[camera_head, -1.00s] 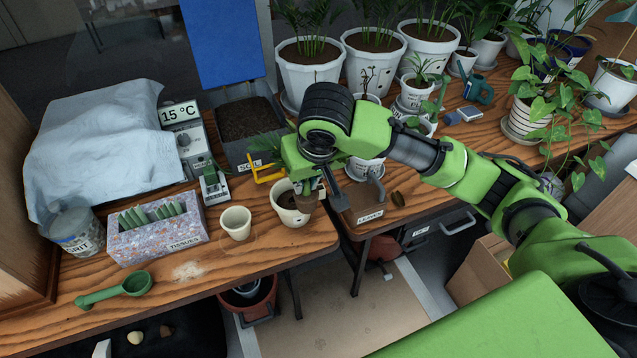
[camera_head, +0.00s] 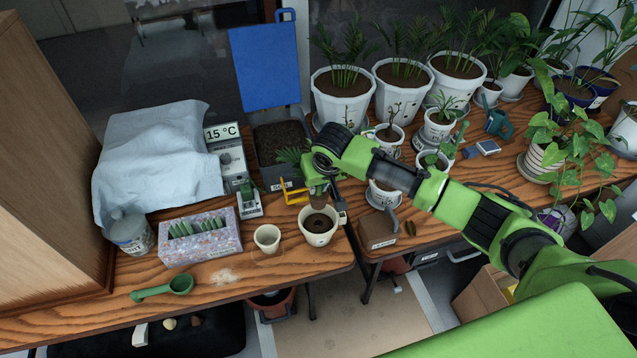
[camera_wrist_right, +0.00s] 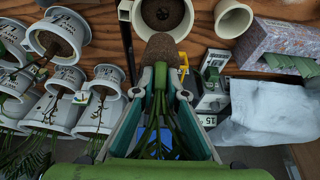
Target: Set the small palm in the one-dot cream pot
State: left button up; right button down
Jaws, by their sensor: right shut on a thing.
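My right gripper (camera_head: 318,184) is shut on the small palm, with its fingers around the green stems (camera_wrist_right: 160,110). The palm's brown root ball (camera_head: 317,200) hangs bare below the fingers; it also shows in the wrist view (camera_wrist_right: 161,48). Its dark fronds (camera_head: 292,156) stick out to the left of the gripper. The cream pot (camera_head: 319,238) stands upright near the table's front edge with dark soil inside. The root ball is over its back rim; I cannot tell whether they touch. Marks on the pot are too small to count. My left gripper is not in view.
A smaller empty cream pot (camera_head: 267,239) stands just left. A brown leaves box (camera_head: 378,240) stands at right. Several white potted plants fill the back right.

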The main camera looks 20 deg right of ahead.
aim_at(319, 197)
jog(key=shift+r+p, duration=0.1)
jog(key=shift+p, duration=0.35)
jog(key=shift+f+b, duration=1.4)
jog(key=shift+f, duration=1.65)
jog(key=shift+p, duration=0.85)
jog(key=shift+f, duration=0.15)
jog(key=shift+f+b, duration=2.05)
jog(key=shift+f, duration=1.5)
